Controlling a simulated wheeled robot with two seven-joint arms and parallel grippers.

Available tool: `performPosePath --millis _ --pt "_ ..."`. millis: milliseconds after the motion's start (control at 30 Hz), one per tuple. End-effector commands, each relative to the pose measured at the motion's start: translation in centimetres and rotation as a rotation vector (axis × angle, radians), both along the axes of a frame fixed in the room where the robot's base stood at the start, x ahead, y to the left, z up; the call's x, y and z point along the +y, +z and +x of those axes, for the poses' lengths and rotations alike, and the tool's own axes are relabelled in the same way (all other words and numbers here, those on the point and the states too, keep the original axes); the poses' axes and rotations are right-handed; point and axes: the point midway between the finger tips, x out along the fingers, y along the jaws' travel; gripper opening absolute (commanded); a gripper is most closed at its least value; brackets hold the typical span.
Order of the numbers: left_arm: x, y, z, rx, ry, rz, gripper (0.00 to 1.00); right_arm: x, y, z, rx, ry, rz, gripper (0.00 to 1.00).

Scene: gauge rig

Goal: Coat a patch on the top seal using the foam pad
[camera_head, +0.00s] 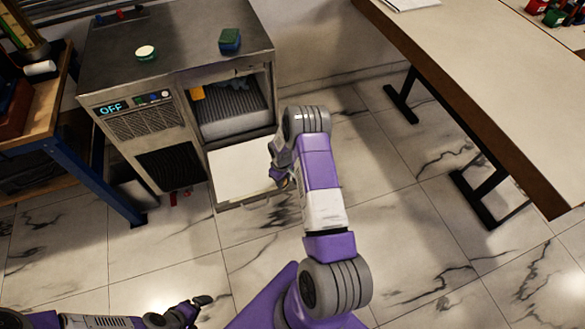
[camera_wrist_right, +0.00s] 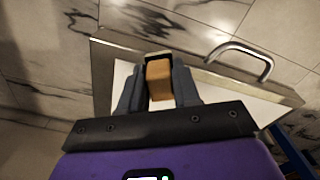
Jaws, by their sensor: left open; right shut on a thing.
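The foam pad, seen as an orange-tan block (camera_wrist_right: 159,82), is held between the fingers of my right gripper (camera_wrist_right: 158,88). In the head view my right gripper (camera_head: 281,178) is over the right edge of the lowered door, below the cabinet opening. The top seal is along the upper edge of the opening (camera_head: 226,74); I cannot make out the strip clearly or any coating on it. The pad is apart from that edge. My left gripper (camera_head: 203,302) is open and empty, low at the left over the floor.
The metal cabinet (camera_head: 150,45) shows OFF on its panel. Its door (camera_head: 240,170) lies open, with a bar handle (camera_wrist_right: 240,58). Tables stand left and right (camera_head: 480,80).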

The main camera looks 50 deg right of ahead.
Motion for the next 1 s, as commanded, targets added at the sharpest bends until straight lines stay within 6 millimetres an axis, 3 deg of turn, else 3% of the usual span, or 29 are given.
performPosePath --millis 300,367,400,1000 --pt "0.0 0.0 0.0 0.0 0.0 0.0 0.93 -2.3 0.0 0.0 -0.001 0.006 0.0 0.07" --pt "0.0 0.7 0.0 0.0 0.0 0.0 0.93 -2.0 0.8 0.1 -0.001 0.01 0.0 0.07" --pt "0.0 0.9 0.0 0.0 0.0 0.0 0.93 -2.1 2.2 0.3 -0.005 0.01 -0.002 0.07" --pt "0.0 4.3 0.0 0.0 0.0 0.0 0.93 -1.5 7.4 0.6 -0.002 0.02 -0.001 0.07"
